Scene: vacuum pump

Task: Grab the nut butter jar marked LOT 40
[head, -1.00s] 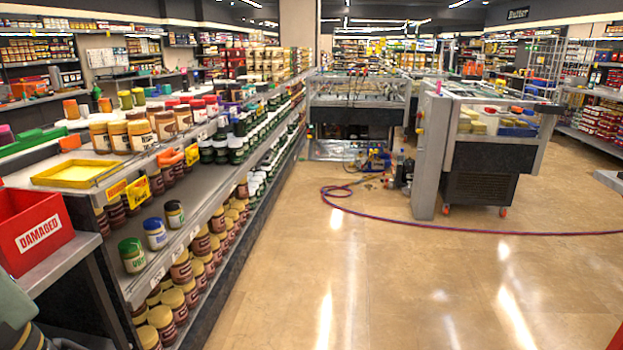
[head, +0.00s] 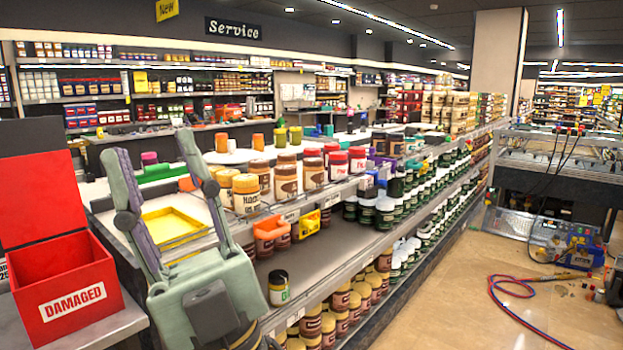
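My gripper (head: 148,146) is raised at the left of the head view, fingers pointing up and spread apart, with nothing between them. A small jar with a black lid and a yellow-green label (head: 279,287) stands upright on the grey shelf (head: 325,262), just right of my gripper's body and apart from it. The part of the shelf left of this jar is hidden behind my gripper. Larger brown and tan jars (head: 285,177) stand in a row on the upper level. I cannot read LOT 40 on any jar.
A red bin marked DAMAGED (head: 75,300) stands at the lower left, close to my gripper. A yellow tray (head: 172,226) lies behind the fingers. A hose (head: 515,305) lies on the open floor at right.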

